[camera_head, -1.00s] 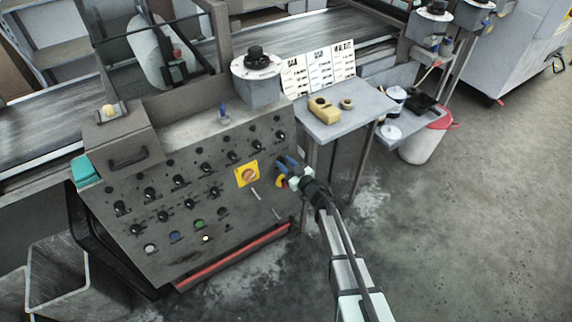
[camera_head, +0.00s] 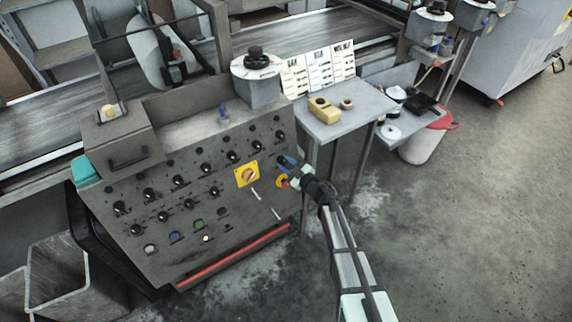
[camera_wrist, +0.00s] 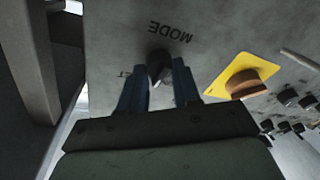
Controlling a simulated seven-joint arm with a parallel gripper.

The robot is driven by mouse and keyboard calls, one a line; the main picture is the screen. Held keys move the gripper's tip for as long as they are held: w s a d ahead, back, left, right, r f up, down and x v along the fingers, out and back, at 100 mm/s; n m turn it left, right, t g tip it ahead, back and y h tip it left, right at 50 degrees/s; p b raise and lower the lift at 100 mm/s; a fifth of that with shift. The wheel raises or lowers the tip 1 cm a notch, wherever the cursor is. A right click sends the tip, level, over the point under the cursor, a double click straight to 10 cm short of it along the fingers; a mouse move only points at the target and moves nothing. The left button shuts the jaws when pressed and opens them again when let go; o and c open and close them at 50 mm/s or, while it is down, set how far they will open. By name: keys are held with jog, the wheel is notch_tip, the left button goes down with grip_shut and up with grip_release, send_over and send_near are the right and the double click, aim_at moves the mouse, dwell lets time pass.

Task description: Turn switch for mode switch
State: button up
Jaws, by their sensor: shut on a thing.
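The mode switch is a black knob (camera_wrist: 159,63) on the grey control panel, with the upside-down word MODE just above it in the wrist view. My gripper (camera_wrist: 160,86) has its two blue fingers on either side of this knob and is shut on it. In the head view my gripper (camera_head: 285,162) is at the right edge of the panel (camera_head: 150,235), and its fingers hide most of the knob. The knob's exact angle is hard to tell.
A yellow plate with an orange rotary knob (camera_head: 248,175) is left of my gripper. A red button on a yellow ring (camera_head: 282,182) sits just below my fingers. Several black knobs cover the panel. A small grey table (camera_head: 350,115) stands to the right.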

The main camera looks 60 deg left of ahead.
jog(key=n, duration=0.4)
jog(key=shift+g+h, duration=0.4)
jog(key=shift+a+r+n+h, duration=0.1)
jog(key=shift+n+h, duration=0.2)
jog(key=shift+n, duration=1.6)
jog(key=o, duration=1)
jog(key=shift+o, duration=0.2)
jog(key=v, duration=1.4)
